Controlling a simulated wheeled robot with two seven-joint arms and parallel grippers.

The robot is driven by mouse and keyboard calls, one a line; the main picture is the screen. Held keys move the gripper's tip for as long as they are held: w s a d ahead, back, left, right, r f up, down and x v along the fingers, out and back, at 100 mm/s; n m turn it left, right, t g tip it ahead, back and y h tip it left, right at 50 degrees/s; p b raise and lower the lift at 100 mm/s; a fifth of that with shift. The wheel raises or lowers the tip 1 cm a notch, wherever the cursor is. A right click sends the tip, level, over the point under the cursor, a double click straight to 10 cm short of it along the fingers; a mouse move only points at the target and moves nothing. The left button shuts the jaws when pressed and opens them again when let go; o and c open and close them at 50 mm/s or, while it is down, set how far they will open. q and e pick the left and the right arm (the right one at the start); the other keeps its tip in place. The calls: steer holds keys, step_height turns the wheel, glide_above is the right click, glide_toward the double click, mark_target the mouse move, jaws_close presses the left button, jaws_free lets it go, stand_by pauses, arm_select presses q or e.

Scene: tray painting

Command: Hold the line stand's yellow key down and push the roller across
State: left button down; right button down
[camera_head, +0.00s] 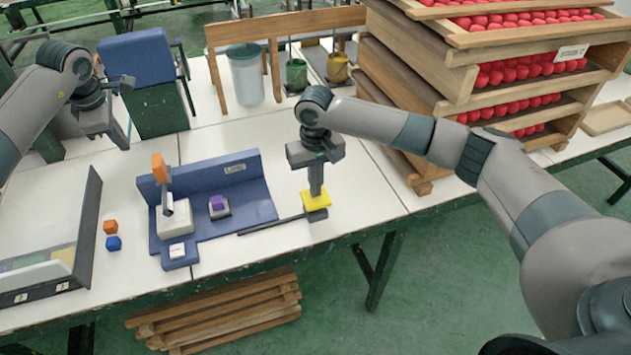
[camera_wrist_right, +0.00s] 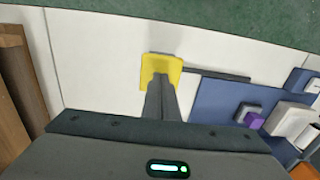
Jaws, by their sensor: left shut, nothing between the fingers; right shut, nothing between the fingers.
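The blue line stand (camera_head: 235,208) stands on the white table. Its yellow key (camera_head: 317,200) sits at the right, by a thin dark bar. My right gripper (camera_head: 316,192) is shut and points down, fingertips at the key; whether they press it is unclear. The key (camera_wrist_right: 160,70) also shows behind the fingertips in the right wrist view. A white block (camera_head: 172,222) on the stand carries an upright lever with an orange top (camera_head: 159,168); whether this is the roller is unclear. A purple button (camera_head: 216,203) sits beside it. My left gripper (camera_head: 122,142) is shut and empty, left of the stand.
Orange (camera_head: 110,227) and blue (camera_head: 113,243) pieces lie left of the stand. A dark-walled tray (camera_head: 85,235) is at the far left. Crates of red balls (camera_head: 455,105) stand at the back right. A blue-backed block (camera_head: 140,60) stands behind my left gripper.

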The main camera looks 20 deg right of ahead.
steer(key=shift+f, duration=1.85)
arm_select(q)
steer(key=shift+f, duration=0.2)
step_height(320, 180, down, 10)
steer(key=shift+d+r, duration=0.1)
steer(key=shift+r, duration=0.1)
steer(key=d, duration=2.2)
steer(key=shift+d, duration=0.15)
stand_by(1.9)
stand_by(1.0)
